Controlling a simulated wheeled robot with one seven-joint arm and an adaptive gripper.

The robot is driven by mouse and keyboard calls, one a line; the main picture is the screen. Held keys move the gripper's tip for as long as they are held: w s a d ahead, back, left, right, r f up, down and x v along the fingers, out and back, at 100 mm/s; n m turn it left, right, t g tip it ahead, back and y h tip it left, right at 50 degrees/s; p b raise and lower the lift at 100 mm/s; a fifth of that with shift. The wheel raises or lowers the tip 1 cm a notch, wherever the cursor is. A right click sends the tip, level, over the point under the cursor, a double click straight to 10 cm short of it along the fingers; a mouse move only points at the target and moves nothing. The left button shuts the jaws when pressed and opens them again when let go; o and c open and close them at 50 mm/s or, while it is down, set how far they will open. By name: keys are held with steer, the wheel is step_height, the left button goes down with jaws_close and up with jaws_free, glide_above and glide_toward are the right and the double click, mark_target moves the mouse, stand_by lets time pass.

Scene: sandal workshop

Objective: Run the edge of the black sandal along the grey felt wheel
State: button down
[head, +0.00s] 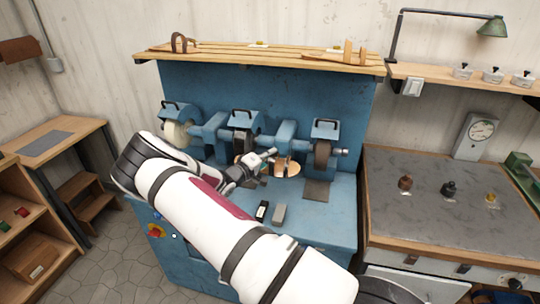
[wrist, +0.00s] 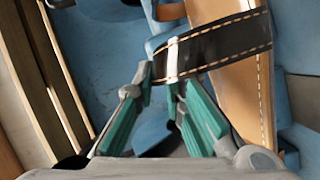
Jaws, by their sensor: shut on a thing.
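The sandal has a black strap with pale stitching (wrist: 225,40) and a tan sole (wrist: 243,85) in the wrist view. My gripper (wrist: 160,75) is shut on the strap's near end. In the head view my gripper (head: 270,155) is at the middle of the blue grinding machine, and a tan part of the sandal (head: 284,168) shows just beyond it. The machine carries a pale cream wheel (head: 176,134) at left and a dark brown wheel (head: 322,153) at right.
A black block (head: 262,211) and a grey block (head: 279,213) lie on the blue bench top (head: 325,218). A dark pad (head: 317,190) lies below the right wheel. A wooden shelf (head: 230,55) runs above the machine. A grey-topped workbench (head: 430,215) stands at right.

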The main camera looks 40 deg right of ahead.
stand_by(0.4)
steer(key=shift+s+a+f, duration=0.15)
steer(key=shift+s+a, duration=0.35)
steer(key=shift+a, duration=0.1)
steer(key=shift+s+a+f, duration=0.25)
steer(key=shift+s+a, duration=0.35)
steer(key=shift+a, duration=0.15)
steer(key=shift+s+a+f, duration=0.2)
steer(key=shift+s+a, duration=0.4)
steer(key=shift+a, duration=0.2)
steer(key=shift+s+a+f, duration=0.25)
steer(key=shift+s+a, duration=0.35)
steer(key=shift+a, duration=0.15)
